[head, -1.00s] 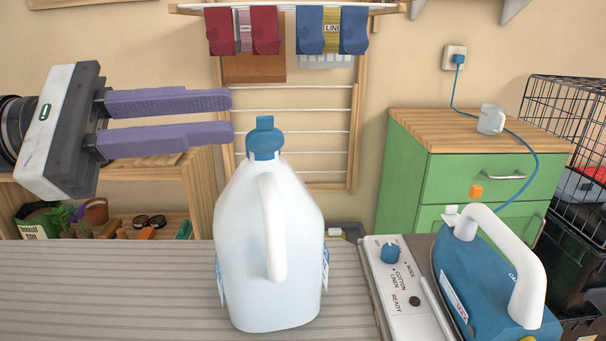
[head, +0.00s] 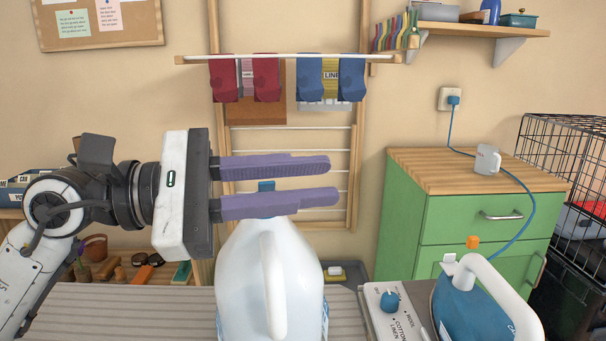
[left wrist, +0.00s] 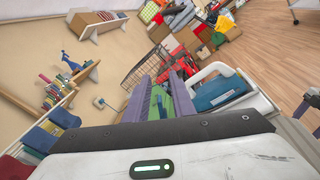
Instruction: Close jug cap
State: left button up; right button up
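A white jug (head: 250,265) with a side handle stands on the grey ribbed surface in the head view, its base cut off by the frame. The blue cap (head: 266,186) on its neck shows only as a small piece between my left fingers, the rest hidden behind the lower finger. My left gripper (head: 334,180) is open, its purple fingers lying level across the front of the cap with tips past it to the right. In the left wrist view my fingers (left wrist: 167,97) also stand apart with nothing clearly held, and I cannot make out the cap there.
A blue iron (head: 470,310) and its white control panel (head: 388,312) sit right of the jug.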

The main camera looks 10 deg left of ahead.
pick_arm(q)
grip_shut()
